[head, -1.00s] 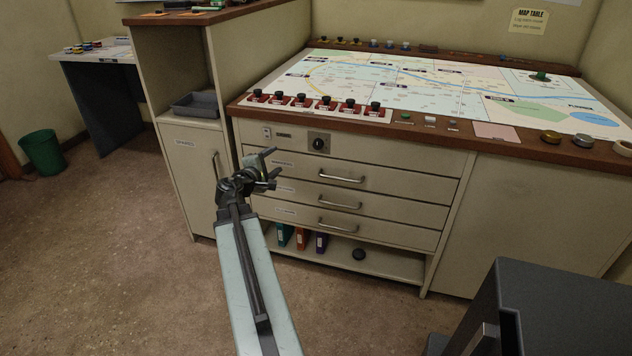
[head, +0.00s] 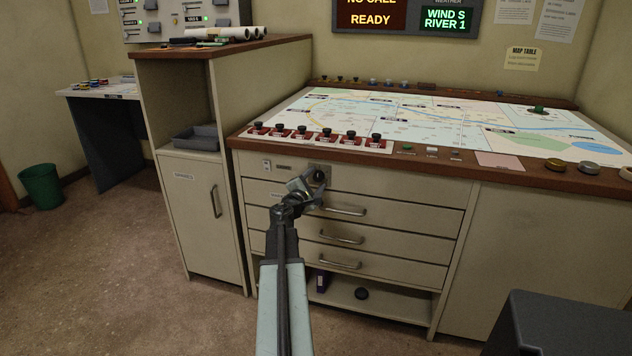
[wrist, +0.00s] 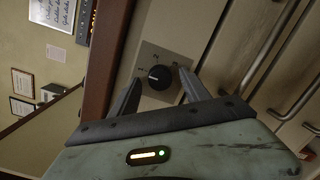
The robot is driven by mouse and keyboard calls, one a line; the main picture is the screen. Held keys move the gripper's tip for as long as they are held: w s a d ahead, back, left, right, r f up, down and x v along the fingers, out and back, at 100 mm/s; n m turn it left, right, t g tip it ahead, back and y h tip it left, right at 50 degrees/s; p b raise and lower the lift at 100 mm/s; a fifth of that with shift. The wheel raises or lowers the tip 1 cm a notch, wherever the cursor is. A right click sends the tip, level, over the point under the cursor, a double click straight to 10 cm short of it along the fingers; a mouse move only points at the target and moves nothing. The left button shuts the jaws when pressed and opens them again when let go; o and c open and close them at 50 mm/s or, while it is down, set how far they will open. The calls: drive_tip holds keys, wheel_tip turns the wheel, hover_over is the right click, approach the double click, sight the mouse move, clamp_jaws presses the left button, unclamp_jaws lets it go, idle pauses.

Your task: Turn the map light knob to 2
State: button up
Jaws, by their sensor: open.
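The map light knob (head: 320,176) is a round black dial on a square grey plate on the front of the map table cabinet, just under the brown edge. In the wrist view the two fingers of my gripper (wrist: 158,80) stand apart on either side of the knob. I cannot tell whether they touch it.
Drawers with bar handles (head: 343,210) lie below the knob. Red-based black pieces (head: 326,134) line the front of the map table (head: 400,152). A dark box-like object (head: 550,325) stands at the lower right.

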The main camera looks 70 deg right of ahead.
clamp_jaws()
idle(0.3)
drive_tip(key=m+p, duration=0.1)
drive_tip(key=m, duration=0.4)
drive_tip(key=shift+r+m+y, duration=0.1)
drive_tip(key=shift+m+y, duration=0.2)
drive_tip(key=m+t+p, duration=0.1)
drive_tip(key=m, duration=0.4)
drive_tip(key=shift+s+m, duration=0.1)
drive_tip(key=shift+m, duration=0.2)
idle(0.4)
unclamp_jaws()
